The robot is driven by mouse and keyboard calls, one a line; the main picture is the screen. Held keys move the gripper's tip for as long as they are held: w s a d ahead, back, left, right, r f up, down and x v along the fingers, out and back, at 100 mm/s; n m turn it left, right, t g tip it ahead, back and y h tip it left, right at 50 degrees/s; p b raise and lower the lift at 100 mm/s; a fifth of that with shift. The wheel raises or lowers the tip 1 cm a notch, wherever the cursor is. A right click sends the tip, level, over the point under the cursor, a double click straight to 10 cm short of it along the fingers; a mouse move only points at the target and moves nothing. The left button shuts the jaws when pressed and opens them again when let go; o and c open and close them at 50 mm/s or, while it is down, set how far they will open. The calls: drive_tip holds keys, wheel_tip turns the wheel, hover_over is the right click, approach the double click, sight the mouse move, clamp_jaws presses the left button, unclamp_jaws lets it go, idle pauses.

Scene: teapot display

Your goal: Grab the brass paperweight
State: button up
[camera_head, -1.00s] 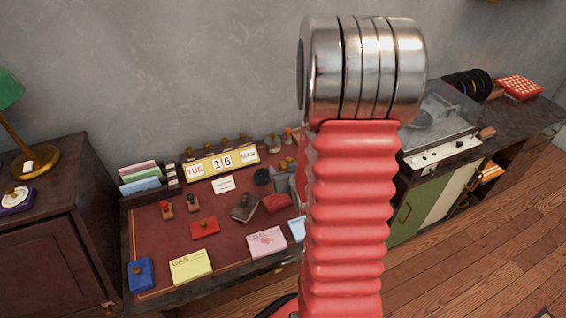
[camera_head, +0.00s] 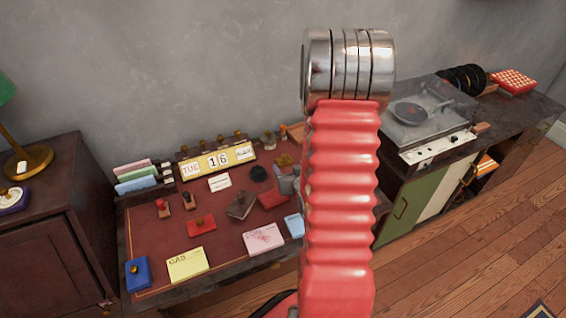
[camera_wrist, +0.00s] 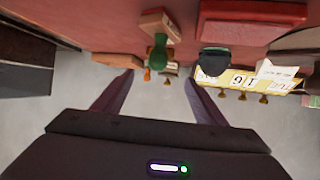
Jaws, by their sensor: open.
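A small brass-coloured object (camera_head: 284,160) lies at the back right of the desk, beside a dark round bowl (camera_head: 258,173). It may be the paperweight, but it is too small to be sure. My gripper (camera_wrist: 158,78) is open in the wrist view, its two dark fingers apart with nothing held between them. A green-handled wooden piece (camera_wrist: 159,50) and the dark bowl (camera_wrist: 214,62) show beyond the fingers there. In the head view my red arm hides the desk's right end and most of my gripper.
The desk (camera_head: 150,235) holds a calendar (camera_head: 217,160), a letter rack (camera_head: 137,178), stamps, a red box (camera_head: 272,197), a blue box (camera_head: 138,273) and note pads (camera_head: 187,264). A record player (camera_head: 425,115) stands on the cabinet at right. A lamp (camera_head: 28,160) is at far left.

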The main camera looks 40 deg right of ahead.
sight(284, 157)
drive_tip(key=shift+x, duration=2.9)
drive_tip(key=shift+x, duration=2.65)
drive_tip(key=shift+r, duration=0.15)
drive_tip(key=c, duration=1.4)
